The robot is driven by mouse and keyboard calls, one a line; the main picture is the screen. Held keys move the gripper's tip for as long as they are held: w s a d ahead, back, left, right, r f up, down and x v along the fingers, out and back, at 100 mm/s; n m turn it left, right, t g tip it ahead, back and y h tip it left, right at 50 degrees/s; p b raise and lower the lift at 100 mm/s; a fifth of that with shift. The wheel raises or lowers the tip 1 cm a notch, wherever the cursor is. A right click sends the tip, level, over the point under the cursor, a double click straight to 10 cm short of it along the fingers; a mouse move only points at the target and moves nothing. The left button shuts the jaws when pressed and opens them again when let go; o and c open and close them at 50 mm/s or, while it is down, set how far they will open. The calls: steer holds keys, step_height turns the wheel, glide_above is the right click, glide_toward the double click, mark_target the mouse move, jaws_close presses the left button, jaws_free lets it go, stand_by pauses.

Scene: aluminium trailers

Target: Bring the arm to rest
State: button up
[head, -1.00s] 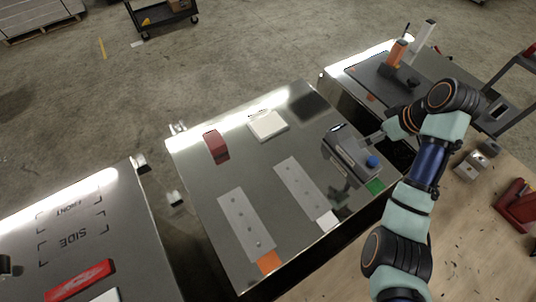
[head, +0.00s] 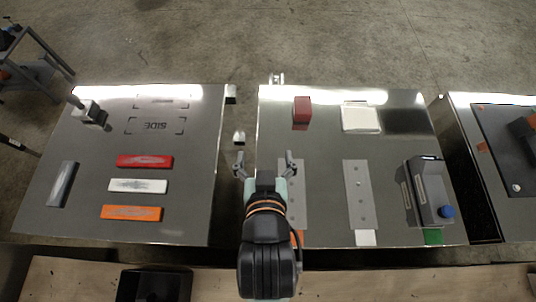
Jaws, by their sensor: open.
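My gripper (head: 265,165) is in the middle of the head view, pointing away from me, with its two fingers spread apart. It is open and nothing is between the fingers. It shows over the left edge of the middle trailer top (head: 325,145), by the gap to the left trailer top (head: 203,115). My arm stands upright in the picture below it and hides part of the left grey perforated plate (head: 293,190). The height of the gripper above the surfaces is hard to tell.
The left top holds red (head: 145,161), white (head: 138,185), orange (head: 132,213) and grey (head: 63,184) bars. The middle top holds a red block (head: 302,112), a white pad (head: 361,118), another perforated plate (head: 359,194) and a grey device with a blue knob (head: 431,190).

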step_height(320, 180, up, 8)
steer(key=p, duration=0.8)
stand_by(1.7)
